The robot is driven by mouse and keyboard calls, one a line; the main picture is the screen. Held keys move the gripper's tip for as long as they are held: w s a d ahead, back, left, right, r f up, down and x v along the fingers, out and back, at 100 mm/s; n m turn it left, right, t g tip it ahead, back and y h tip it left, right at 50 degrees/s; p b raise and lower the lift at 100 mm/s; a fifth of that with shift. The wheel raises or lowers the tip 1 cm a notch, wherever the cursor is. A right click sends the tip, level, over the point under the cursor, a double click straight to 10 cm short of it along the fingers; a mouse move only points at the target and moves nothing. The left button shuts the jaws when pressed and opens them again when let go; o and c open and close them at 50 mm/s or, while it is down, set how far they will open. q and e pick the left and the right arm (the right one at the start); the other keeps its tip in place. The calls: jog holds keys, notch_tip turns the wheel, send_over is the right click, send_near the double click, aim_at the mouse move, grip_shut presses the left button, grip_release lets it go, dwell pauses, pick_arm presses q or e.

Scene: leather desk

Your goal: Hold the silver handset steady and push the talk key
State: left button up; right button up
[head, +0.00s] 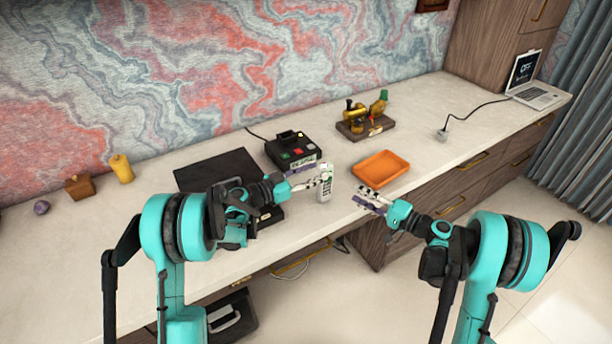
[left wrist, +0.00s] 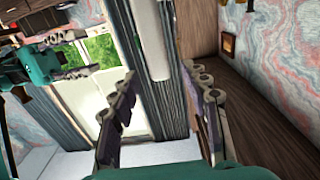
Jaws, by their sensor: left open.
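The silver handset (head: 325,192), pale with small keys on its face, stands upright near the desk's front edge. My left gripper (head: 325,178) is beside its upper part, open. In the left wrist view, whose picture is upside down, a pale rounded bar (left wrist: 152,45), seemingly the handset, shows between and beyond the spread fingers of my left gripper (left wrist: 165,115). The talk key cannot be told apart from the other keys. My right gripper (head: 366,200) is to the right of the handset, apart from it, with its fingers spread; it also shows in the left wrist view (left wrist: 72,57).
An orange tray (head: 381,169) lies right of the handset. Behind it are a black box with coloured buttons (head: 292,150) and a brass device on a wooden base (head: 365,122). A dark pad (head: 215,168) lies left.

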aim_at(320, 170)
pick_arm(q)
jog(key=shift+x, duration=2.35)
grip_shut()
pick_arm(e)
grip_shut()
